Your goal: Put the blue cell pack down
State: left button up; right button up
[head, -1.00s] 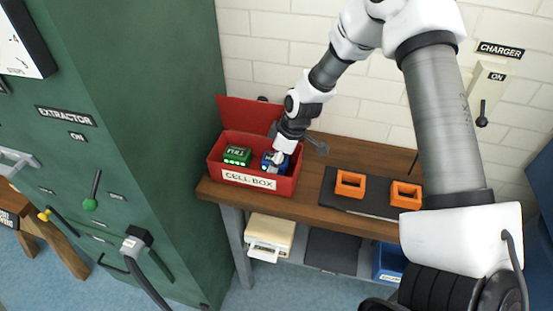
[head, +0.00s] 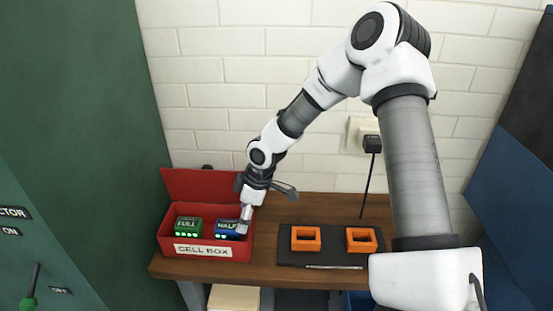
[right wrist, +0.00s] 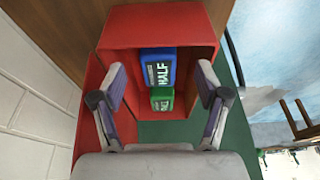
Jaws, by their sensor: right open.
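The blue cell pack (head: 227,228), labelled HALF, sits in the red cell box (head: 203,250), right of the green pack (head: 188,227) labelled FULL. The right wrist view also shows the blue pack (right wrist: 158,68) inside the box, beside the green pack (right wrist: 162,99). My right gripper (head: 244,222) is over the right side of the box. In the right wrist view its fingers (right wrist: 162,85) are spread apart with the blue pack between and beyond them, and gaps show on both sides. My left gripper is not in view.
The box stands on a wooden bench (head: 215,269) with its lid (head: 200,185) open at the back. A dark mat (head: 333,258) with two orange holders (head: 306,238) lies to the right. A green cabinet (head: 80,110) stands at the left, a tiled wall behind.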

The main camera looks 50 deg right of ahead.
jog(key=s+d+b, duration=0.1)
jog(key=s+d, duration=0.5)
jog(key=shift+s+b, duration=0.3)
jog(key=shift+b, duration=0.1)
jog(key=shift+f, duration=0.1)
dwell(0.8)
